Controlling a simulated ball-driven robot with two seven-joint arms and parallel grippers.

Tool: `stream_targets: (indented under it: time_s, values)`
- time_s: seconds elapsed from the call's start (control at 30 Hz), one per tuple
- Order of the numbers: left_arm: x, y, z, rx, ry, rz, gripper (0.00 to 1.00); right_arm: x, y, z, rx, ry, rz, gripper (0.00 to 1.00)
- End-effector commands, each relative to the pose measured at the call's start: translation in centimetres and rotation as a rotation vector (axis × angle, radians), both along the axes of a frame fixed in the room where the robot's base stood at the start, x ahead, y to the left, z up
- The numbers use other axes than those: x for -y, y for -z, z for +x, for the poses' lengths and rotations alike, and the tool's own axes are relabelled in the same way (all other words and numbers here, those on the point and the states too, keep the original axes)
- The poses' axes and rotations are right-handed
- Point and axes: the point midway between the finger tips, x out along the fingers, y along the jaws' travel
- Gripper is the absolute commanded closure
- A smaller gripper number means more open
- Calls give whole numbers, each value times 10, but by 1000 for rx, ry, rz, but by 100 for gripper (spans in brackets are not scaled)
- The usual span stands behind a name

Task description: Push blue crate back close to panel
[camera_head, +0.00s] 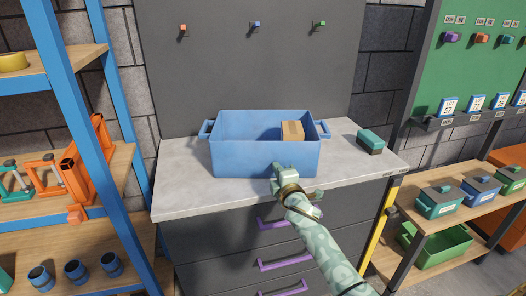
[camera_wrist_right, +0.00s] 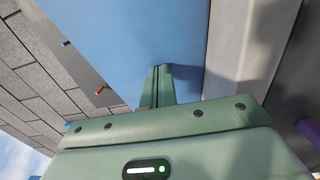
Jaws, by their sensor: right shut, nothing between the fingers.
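The blue crate (camera_head: 240,158) stands upright on the light grey worktop (camera_head: 180,190), with a small cardboard box (camera_head: 292,131) inside it. The dark grey panel (camera_head: 210,70) rises behind the worktop. My right gripper (camera_head: 277,170) is shut and empty at the crate's front wall, right of its middle. In the right wrist view the shut fingers (camera_wrist_right: 160,75) point at the blue crate wall (camera_wrist_right: 130,35), and they look touching or very close. The panel with its pegs also shows in that view (camera_wrist_right: 85,75). My left gripper is in neither view.
A teal and dark box (camera_head: 370,141) sits on the worktop right of the crate. A blue-framed shelf (camera_head: 75,90) with orange clamps stands at left. A rack with several bins (camera_head: 440,200) stands at right. Drawers with purple handles (camera_head: 285,264) are below the worktop.

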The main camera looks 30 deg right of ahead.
Motion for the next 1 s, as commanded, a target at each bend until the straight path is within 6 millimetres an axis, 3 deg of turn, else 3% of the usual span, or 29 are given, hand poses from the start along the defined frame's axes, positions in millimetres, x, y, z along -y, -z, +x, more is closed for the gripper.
stream_targets:
  time_s: [0.23, 0.6, 1.0]
  values:
    - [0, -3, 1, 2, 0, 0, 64, -1, -1, -4, 1, -1, 0, 100]
    - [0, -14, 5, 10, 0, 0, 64, -7, -1, -27, 0, 0, 0, 100]
    - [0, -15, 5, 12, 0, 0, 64, -8, -1, -33, 0, -1, 0, 100]
